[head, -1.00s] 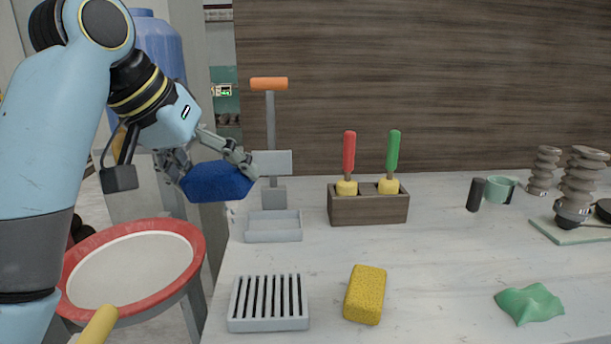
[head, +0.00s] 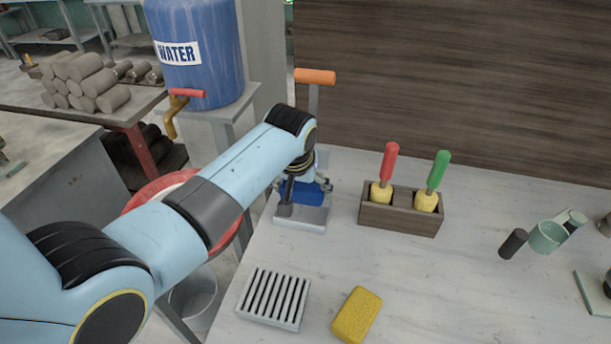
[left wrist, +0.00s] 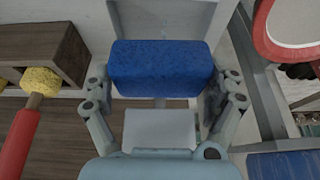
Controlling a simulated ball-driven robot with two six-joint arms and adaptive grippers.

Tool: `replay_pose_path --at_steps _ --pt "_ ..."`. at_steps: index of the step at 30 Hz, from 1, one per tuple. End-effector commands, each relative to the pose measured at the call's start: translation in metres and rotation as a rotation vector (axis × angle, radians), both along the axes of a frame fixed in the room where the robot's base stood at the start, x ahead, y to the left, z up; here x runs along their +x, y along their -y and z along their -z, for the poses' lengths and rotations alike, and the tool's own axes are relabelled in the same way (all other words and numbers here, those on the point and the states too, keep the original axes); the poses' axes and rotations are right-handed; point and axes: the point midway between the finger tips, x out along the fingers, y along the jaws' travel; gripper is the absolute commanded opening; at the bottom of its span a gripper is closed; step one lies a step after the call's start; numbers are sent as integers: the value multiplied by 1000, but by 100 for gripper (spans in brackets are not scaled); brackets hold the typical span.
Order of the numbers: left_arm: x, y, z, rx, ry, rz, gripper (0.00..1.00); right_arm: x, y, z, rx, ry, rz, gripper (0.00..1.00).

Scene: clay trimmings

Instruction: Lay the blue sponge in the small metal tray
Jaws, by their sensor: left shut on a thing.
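The blue sponge (head: 315,197) is held in my left gripper (head: 308,190), low over or at the small metal tray (head: 301,225) at the table's left back. The arm hides part of the sponge and tray in the head view. In the left wrist view the sponge (left wrist: 160,68) lies crosswise between the two fingers of my left gripper (left wrist: 160,85), one at each end. The tray (left wrist: 165,24) shows just beyond it. I cannot tell whether the sponge touches the tray floor. My right gripper is not in view.
A wooden holder (head: 400,219) with red- and green-handled tools stands right of the tray. A slatted grey dish (head: 272,299) and a yellow sponge (head: 356,314) lie in front. An orange-handled scraper (head: 314,78) stands behind.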

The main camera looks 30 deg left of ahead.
Motion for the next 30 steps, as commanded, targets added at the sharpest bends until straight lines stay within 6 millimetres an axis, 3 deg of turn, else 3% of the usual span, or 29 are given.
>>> replay_pose_path --at_steps 12,21,30 --pt "0 0 37 -1 -1 0 64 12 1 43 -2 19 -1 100" --pt "1 0 59 0 0 0 64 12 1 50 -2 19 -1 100" --pt "-1 -1 62 1 -3 0 64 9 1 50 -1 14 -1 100"
